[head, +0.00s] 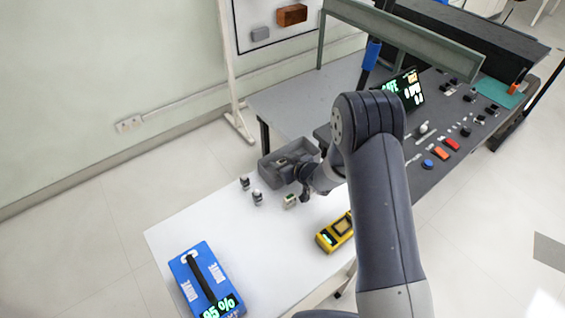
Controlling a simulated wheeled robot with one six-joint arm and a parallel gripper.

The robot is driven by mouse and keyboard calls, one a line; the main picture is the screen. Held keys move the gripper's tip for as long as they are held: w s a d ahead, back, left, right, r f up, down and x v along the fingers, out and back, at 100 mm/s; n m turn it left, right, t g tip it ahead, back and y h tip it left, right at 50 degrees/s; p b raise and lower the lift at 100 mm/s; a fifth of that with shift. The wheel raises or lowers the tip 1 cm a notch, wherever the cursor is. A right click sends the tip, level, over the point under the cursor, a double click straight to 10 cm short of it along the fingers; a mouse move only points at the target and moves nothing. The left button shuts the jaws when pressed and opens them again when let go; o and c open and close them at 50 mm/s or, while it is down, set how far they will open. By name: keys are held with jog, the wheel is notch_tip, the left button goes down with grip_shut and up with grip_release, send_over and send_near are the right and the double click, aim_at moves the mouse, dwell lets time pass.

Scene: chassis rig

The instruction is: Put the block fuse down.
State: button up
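My gripper (299,177) is small and dark in this view, at the far edge of the white table (190,228), beside the grey bin (266,178). A small pale block (290,200) shows just below and left of the gripper, at or on the tabletop. Two small grey-and-dark pieces (245,182) (257,197) stand further left on the table. I cannot tell which of these small pieces is the block fuse. The finger opening and anything between the fingers are too small and dark to make out.
A blue case (192,268) reading 95 % lies at the table's near left. A yellow meter (333,232) lies right of the middle, partly behind my arm. A dark control bench (455,125) with buttons stands at right. The white table's middle is clear.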

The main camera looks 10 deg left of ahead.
jog(key=o, duration=0.3)
jog(key=shift+r, duration=0.25)
jog(key=p+v, duration=0.2)
jog(key=v, duration=1)
jog(key=shift+d+f+p, duration=0.1)
jog(key=shift+p, duration=0.25)
jog(key=shift+o, duration=0.3)
